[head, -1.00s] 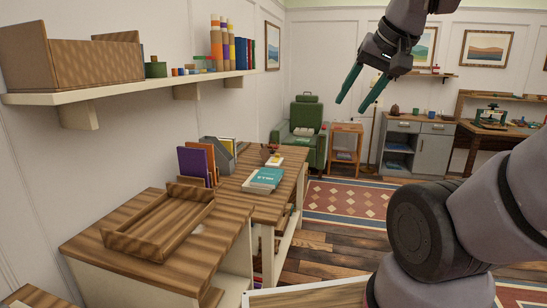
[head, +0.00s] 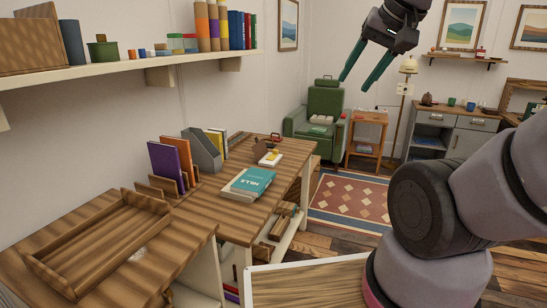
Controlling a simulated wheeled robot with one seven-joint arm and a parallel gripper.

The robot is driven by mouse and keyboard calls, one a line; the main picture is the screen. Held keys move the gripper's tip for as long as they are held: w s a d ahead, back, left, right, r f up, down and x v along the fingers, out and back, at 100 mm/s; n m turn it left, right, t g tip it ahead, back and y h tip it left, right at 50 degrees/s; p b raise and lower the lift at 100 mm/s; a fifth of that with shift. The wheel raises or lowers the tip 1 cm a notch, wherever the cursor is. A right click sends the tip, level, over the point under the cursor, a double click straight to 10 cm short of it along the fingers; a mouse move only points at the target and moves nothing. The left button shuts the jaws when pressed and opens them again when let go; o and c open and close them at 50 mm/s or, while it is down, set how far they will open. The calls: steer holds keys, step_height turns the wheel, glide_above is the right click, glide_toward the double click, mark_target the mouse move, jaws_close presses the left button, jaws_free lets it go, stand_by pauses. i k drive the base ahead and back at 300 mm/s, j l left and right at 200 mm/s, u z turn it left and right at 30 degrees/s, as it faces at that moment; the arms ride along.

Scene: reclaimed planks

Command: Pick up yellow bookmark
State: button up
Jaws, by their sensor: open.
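My gripper (head: 355,84) is raised at the upper middle of the head view, with its two teal fingers apart and nothing between them. It is in the air, well above and apart from the desk (head: 205,207). A small yellow patch (head: 272,155) shows on a white book or pad toward the far end of the desk. It may be the yellow bookmark, but it is too small to tell. A teal-covered book (head: 250,182) lies nearer on the same desk.
A wooden tray (head: 60,262) sits on the near surface at left. Upright purple and orange books (head: 170,165) and a grey file holder (head: 203,150) stand along the wall. A wall shelf (head: 150,68) overhangs. A green armchair (head: 318,118) stands beyond; the patterned rug (head: 350,197) is clear.

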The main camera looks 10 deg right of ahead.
mark_target(275, 155)
steer(key=i+l+u, duration=0.1)
steer(key=i+l, duration=0.15)
steer(key=i+l+u, duration=0.25)
steer(key=i+l, duration=0.2)
steer(key=l, duration=0.25)
steer(key=i+l+u, duration=0.2)
steer(key=i+l, duration=0.2)
steer(key=l, duration=0.3)
steer(key=i+l+u, duration=0.15)
steer(key=l, duration=0.2)
steer(key=i+l+u, duration=0.1)
steer(key=l, duration=0.3)
steer(key=i, duration=0.05)
